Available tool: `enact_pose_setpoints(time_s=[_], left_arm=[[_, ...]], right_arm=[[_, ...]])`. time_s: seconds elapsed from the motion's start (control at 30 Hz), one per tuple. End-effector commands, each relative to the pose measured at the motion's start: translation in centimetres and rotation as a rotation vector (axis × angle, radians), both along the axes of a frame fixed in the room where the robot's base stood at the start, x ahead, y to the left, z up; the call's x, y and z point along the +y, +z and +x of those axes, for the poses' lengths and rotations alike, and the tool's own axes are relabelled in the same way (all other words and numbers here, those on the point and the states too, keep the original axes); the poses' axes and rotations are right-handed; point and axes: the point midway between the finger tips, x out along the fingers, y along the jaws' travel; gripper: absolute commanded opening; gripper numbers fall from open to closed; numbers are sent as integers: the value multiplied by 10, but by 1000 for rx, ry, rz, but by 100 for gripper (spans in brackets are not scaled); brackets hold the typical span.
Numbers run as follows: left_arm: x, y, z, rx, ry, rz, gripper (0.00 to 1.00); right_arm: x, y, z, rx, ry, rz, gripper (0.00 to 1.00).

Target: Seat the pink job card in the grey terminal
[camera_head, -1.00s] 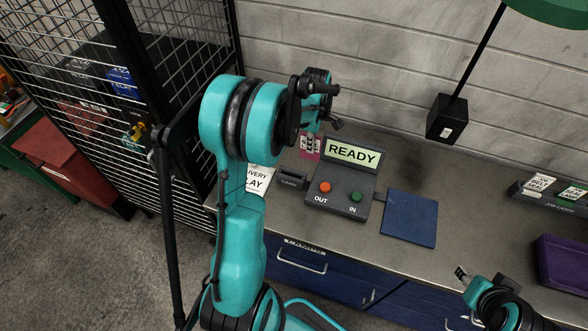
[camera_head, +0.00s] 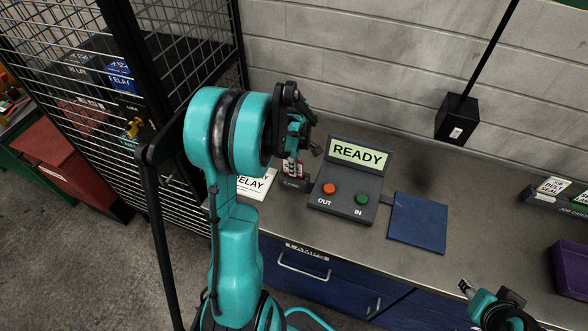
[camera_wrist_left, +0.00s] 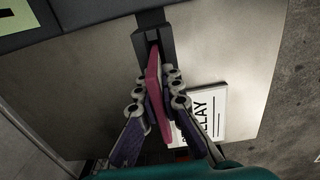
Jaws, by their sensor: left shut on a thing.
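The pink job card (camera_wrist_left: 157,95) is pinched between the fingers of my left gripper (camera_wrist_left: 160,98). In the head view my left gripper (camera_head: 297,148) hangs over the small dark card slot (camera_head: 297,184) at the left side of the grey terminal (camera_head: 345,212), and a little of the card (camera_head: 292,168) shows below it. In the left wrist view the card's far end meets or overlaps the slot block (camera_wrist_left: 142,46); I cannot tell how deep it sits. The terminal's screen reads READY. My right gripper (camera_head: 467,287) is at the lower right, its fingers too small to judge.
A white card (camera_head: 257,185) lies left of the slot, close to my left gripper. A blue pad (camera_head: 418,222) lies right of the terminal. A card rack (camera_head: 555,202) and a purple bin (camera_head: 572,268) are at the right. A wire cage stands at the left.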

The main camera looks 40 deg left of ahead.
Motion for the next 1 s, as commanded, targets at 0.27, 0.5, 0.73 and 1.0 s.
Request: enact_pose_setpoints(time_s=[0.27,0.5,0.73,1.0], left_arm=[[0,-1,0,0,0,0,27],[0,0,0,0,0,0,27],[0,33,0,0,0,0,27],[0,92,0,0,0,0,27]], right_arm=[[0,-1,0,0,0,0,40],[0,0,0,0,0,0,40],[0,10,0,0,0,0,40],[0,23,0,0,0,0,40]])
